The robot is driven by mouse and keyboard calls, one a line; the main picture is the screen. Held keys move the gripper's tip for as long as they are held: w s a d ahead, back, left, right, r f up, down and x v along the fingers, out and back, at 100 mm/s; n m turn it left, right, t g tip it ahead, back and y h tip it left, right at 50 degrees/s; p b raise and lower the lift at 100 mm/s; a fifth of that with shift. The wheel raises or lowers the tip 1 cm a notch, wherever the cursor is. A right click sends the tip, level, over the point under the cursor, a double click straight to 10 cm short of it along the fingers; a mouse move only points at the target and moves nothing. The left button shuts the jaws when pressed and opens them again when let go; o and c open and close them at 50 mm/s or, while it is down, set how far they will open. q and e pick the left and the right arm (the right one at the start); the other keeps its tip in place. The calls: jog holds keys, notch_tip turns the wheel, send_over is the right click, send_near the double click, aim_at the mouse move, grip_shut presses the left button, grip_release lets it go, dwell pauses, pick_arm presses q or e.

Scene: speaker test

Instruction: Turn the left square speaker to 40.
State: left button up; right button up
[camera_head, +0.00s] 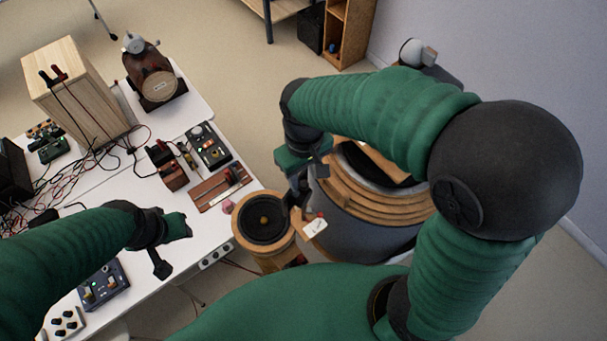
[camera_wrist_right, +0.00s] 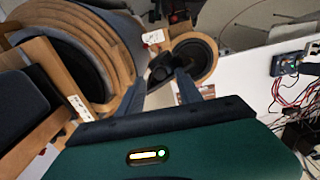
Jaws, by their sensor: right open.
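My right gripper (camera_head: 312,190) is over the rounded wooden speaker (camera_head: 375,208) and right of a small round-cone speaker (camera_head: 263,217). In the right wrist view its two dark fingers (camera_wrist_right: 164,85) are apart, with a dark part between them. The small speaker (camera_wrist_right: 193,57) shows beyond the fingertips. At the left of that view is a square, wood-framed dark panel (camera_wrist_right: 22,108); I cannot tell whether it is the left square speaker. No dial reading is legible. My left gripper (camera_head: 163,240) is above the white table, apart from the speakers; its jaw opening is unclear.
The white table (camera_head: 120,205) holds a tall wooden box (camera_head: 72,90), a brown round-faced device (camera_head: 152,80), several small control boxes and tangled cables (camera_head: 60,165). A white card with a red mark (camera_head: 314,226) is beside the right gripper.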

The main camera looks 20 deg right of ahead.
aim_at(301, 202)
jog(key=shift+f, duration=1.2)
jog(key=shift+a, duration=0.15)
jog(key=c, duration=0.4)
grip_shut()
